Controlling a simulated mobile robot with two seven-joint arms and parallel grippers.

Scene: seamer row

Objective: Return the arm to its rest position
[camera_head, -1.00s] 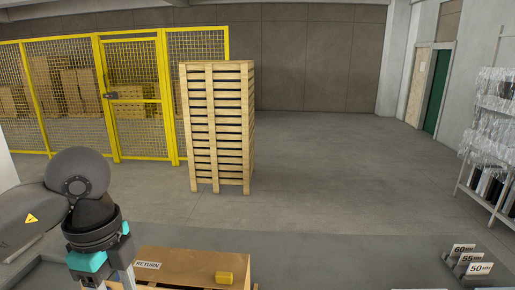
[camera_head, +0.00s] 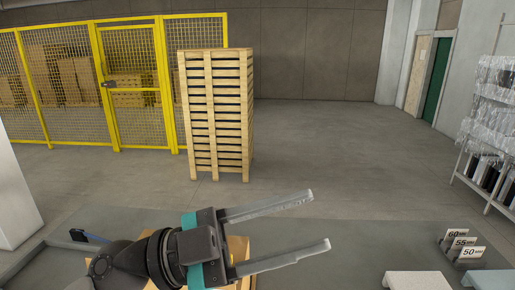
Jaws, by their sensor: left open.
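My left arm comes in from the lower left. Its left gripper (camera_head: 319,220) has a dark body with teal parts and two long grey fingers spread apart and pointing right. Nothing is between the fingers. The gripper is above a wooden box (camera_head: 238,247), which is mostly hidden behind it. My right gripper is not in view.
A tall pallet stack (camera_head: 216,115) stands on the open grey floor. A yellow mesh fence (camera_head: 135,85) is behind it at the left. A rack (camera_head: 490,140) with wrapped goods is at the right. Numbered plates (camera_head: 466,243) and two pale surfaces (camera_head: 425,281) are at the lower right.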

